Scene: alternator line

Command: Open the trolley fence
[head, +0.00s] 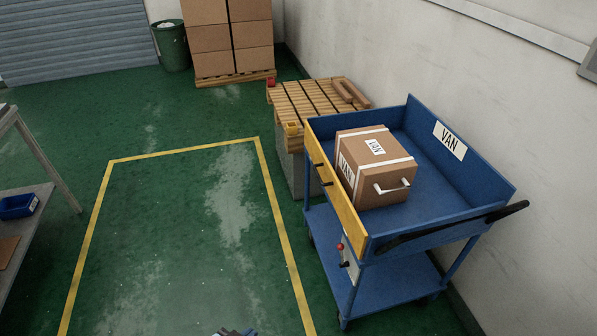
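The blue trolley (440,200) stands at the right, by the wall, with a raised top tray and a lower shelf. Its yellow fence (345,205) is upright along the tray's left side, closing that side. A dark handle (325,178) sticks out from the fence's outer face. Below the fence's near end is a small plate with a red knob (341,246) and a dark lever. A brown carton (378,165) marked VAN, with white straps and a white handle, sits in the tray behind the fence.
A wooden slatted table (305,98) adjoins the trolley's far end. Stacked cartons (228,40) on a pallet and a green bin (172,48) stand at the back. A bench with a blue bin (18,206) is at the left. The yellow-outlined floor (190,220) is clear.

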